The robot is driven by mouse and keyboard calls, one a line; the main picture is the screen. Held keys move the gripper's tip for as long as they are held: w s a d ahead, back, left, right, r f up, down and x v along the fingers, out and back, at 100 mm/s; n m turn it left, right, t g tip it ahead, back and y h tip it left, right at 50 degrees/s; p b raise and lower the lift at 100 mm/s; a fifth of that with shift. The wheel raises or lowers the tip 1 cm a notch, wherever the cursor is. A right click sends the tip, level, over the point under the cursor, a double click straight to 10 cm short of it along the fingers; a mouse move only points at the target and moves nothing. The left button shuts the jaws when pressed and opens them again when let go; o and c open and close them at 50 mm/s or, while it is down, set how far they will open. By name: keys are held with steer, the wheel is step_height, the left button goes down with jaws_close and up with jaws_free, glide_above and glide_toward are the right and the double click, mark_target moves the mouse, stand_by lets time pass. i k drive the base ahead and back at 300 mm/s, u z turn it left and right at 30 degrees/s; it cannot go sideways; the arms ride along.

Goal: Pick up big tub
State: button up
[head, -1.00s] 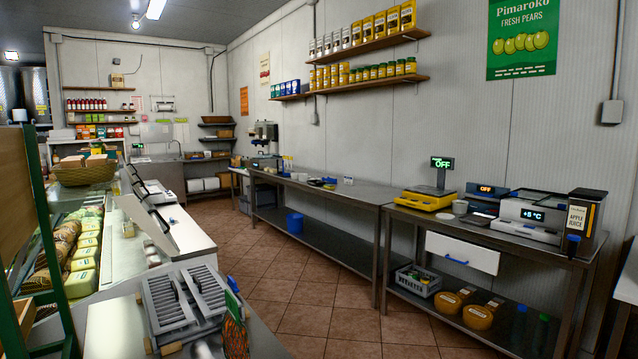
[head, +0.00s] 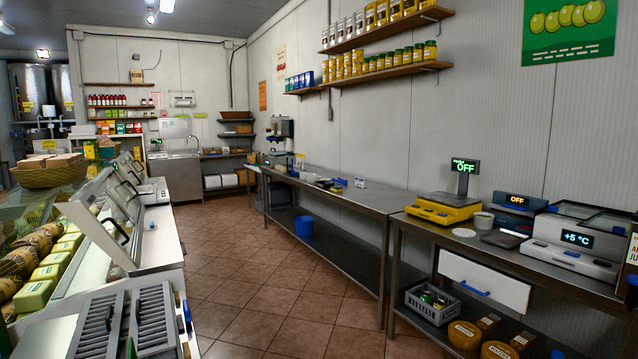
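No thing in view is clearly marked as the big tub. Two round orange-yellow tubs with labels, one at the left (head: 465,335) and one at the right (head: 498,350), stand on the low shelf under the right-hand steel table, and the right one is cut by the bottom edge. A blue bucket-like tub (head: 303,227) stands farther back under the long steel table. My gripper is not in view.
The long steel table (head: 340,194) runs along the right wall. A yellow scale (head: 442,208) and a grey crate (head: 433,304) are at the right. A glass-fronted food counter (head: 60,220) lines the left. The tiled floor (head: 240,270) between is clear.

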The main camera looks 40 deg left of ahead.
mark_target(310, 177)
steer(key=i, duration=2.2)
steer(key=u, duration=2.45)
steer(key=i, duration=3.05)
steer(key=z, duration=0.05)
